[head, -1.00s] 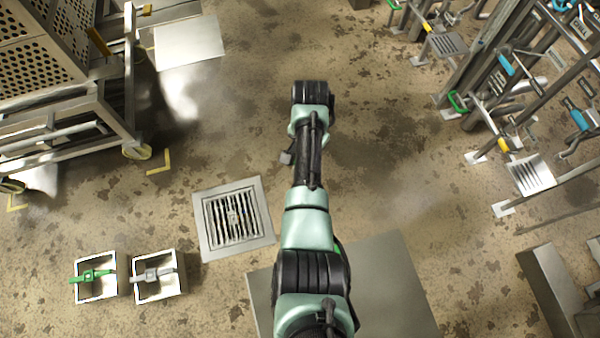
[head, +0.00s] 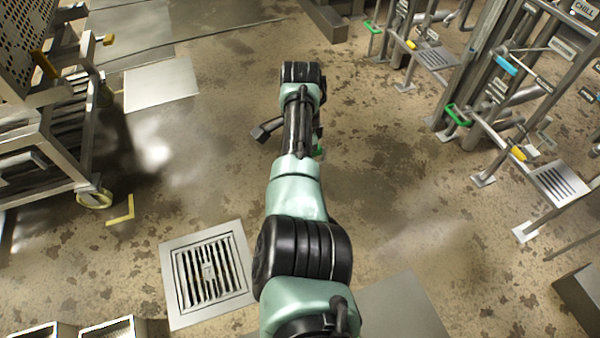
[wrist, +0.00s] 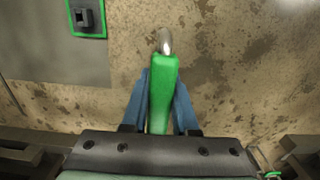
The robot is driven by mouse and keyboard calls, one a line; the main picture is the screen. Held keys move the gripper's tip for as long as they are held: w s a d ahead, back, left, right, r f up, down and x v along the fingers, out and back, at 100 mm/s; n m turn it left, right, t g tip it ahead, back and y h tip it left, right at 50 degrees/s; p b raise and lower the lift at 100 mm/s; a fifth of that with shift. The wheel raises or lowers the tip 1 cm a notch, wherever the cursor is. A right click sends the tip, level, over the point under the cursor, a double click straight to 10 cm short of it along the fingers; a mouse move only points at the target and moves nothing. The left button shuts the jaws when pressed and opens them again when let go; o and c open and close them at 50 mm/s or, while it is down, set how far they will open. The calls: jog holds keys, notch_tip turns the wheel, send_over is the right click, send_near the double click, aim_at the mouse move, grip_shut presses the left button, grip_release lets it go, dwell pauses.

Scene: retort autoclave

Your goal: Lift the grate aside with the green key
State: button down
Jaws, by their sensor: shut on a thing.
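My gripper (wrist: 162,82) shows in the wrist view with its two blue fingers shut on a green key (wrist: 163,92). The key's rounded metal tip points away from the gripper. In the head view the gripper is mostly hidden by my arm, and only a small green bit (head: 319,150) shows beside it. A slotted floor grate (head: 208,272) lies in a square metal frame at lower left, left of my arm and apart from it. A grey plate (wrist: 60,55) with a green-edged square and dark centre shows at the wrist view's upper left.
Two open boxes (head: 108,330) are cut off at bottom left. A wheeled rack (head: 60,150) stands at left, with a pale floor plate (head: 161,84) beyond it. Pipework with green and blue handles (head: 458,115) stands at right. The stained floor ahead is clear.

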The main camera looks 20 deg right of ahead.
jog(key=a+f+b, duration=0.1)
jog(key=a+b, duration=0.1)
jog(key=a, duration=1.4)
jog(key=a+f+b, duration=0.2)
jog(key=a, duration=1.5)
jog(key=shift+f, duration=0.25)
jog(key=shift+w+f+b, duration=0.1)
jog(key=shift+f+b, duration=1.15)
jog(key=shift+f, duration=0.3)
jog(key=shift+r, duration=0.1)
jog(key=shift+n+p, duration=0.55)
jog(key=shift+n, duration=1.35)
